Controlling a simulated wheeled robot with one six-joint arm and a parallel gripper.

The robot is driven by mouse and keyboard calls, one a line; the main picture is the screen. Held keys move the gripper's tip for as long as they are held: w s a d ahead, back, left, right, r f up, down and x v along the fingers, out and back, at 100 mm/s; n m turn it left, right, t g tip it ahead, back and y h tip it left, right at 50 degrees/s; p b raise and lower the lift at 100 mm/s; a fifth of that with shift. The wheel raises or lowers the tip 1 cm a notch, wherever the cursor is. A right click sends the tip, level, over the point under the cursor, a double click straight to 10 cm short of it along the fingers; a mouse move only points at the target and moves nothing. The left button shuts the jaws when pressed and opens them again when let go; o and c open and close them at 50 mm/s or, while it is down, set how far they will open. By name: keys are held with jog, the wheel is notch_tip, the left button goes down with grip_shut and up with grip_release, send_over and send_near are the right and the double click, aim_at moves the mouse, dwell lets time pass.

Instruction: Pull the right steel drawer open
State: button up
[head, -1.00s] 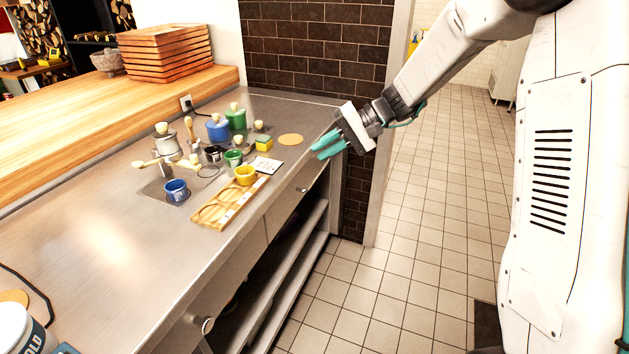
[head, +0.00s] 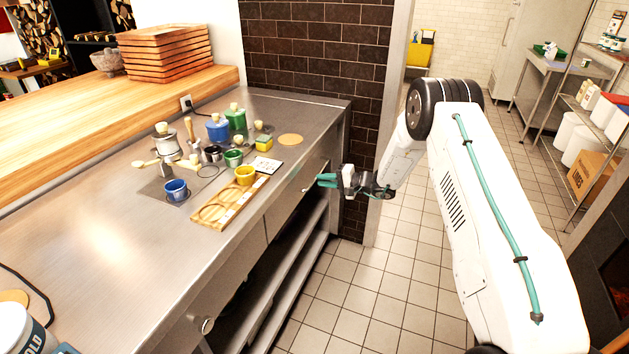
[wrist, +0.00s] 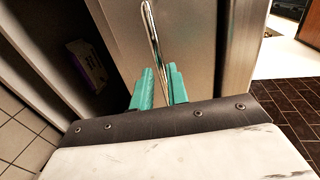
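The right steel drawer (head: 292,207) is in the front of the steel counter, at its far right end, and looks shut in the head view. Its bar handle (wrist: 153,40) shows in the wrist view, running from the top edge down to the gap between the teal fingers. My gripper (head: 320,181) is at the drawer front, level with it and below the counter top. In the wrist view my gripper (wrist: 160,75) has its fingers apart, one on each side of the handle's near end. Contact with the handle cannot be made out.
The steel counter top (head: 120,240) holds cups, jars and a wooden palette (head: 208,217). Open shelves (head: 300,262) lie under the drawer. A brick wall (head: 310,50) stands beyond the counter's far end. The tiled floor (head: 345,285) in front is clear.

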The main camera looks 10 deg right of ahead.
aim_at(314, 179)
jog(key=shift+x, duration=2.1)
jog(key=shift+r, duration=0.1)
grip_shut()
